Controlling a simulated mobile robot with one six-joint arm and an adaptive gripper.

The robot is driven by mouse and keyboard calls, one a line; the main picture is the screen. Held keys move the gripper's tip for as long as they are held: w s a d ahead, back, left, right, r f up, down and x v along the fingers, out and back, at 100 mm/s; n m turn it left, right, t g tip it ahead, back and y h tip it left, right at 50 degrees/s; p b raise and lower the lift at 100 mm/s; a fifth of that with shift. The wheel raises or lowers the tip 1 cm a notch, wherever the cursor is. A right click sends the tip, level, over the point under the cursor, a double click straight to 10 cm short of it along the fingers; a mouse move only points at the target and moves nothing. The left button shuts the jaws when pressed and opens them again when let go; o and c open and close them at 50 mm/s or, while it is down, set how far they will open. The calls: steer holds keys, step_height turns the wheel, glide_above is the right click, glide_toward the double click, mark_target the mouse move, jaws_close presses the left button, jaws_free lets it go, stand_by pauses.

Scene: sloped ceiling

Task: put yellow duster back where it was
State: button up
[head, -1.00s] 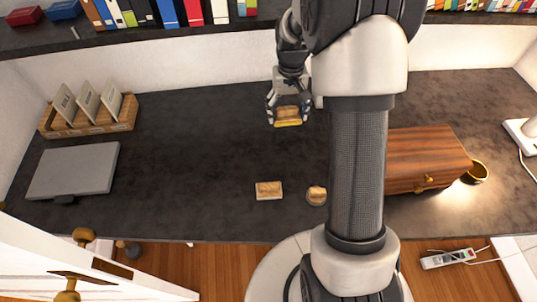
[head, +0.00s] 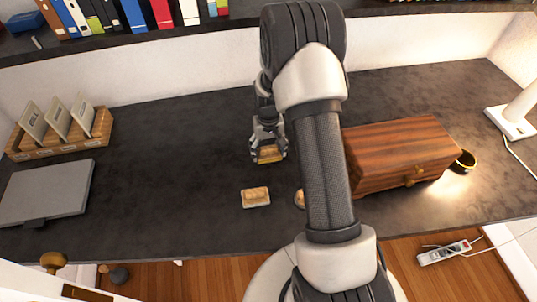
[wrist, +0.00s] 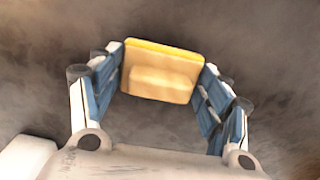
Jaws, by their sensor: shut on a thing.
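The yellow duster (head: 269,155) is a small block with a wooden-looking back and a yellow edge. My gripper (head: 268,153) is shut on it, above the dark desk, beyond the other two small blocks. In the wrist view the duster (wrist: 160,75) sits between the two blue-padded fingers of my gripper (wrist: 160,78), its yellow edge facing away. I cannot tell how high it is above the desk. A similar tan rectangular duster (head: 256,197) lies on the desk just nearer. A rounder tan one (head: 299,199) is partly hidden behind my arm.
A wooden box with a drawer (head: 400,155) stands right of my arm, beside a dark gold-rimmed cup (head: 465,161) and white lamp (head: 512,121). A file tray (head: 60,145) and grey laptop (head: 48,190) are at the left. The desk's middle left (head: 170,165) is clear.

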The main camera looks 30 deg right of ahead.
step_height(320, 180, down, 2)
steer(key=shift+r, duration=0.1)
steer(key=o, duration=0.5)
steer(key=shift+f, duration=0.25)
steer(key=o, duration=0.5)
steer(key=shift+r, duration=0.1)
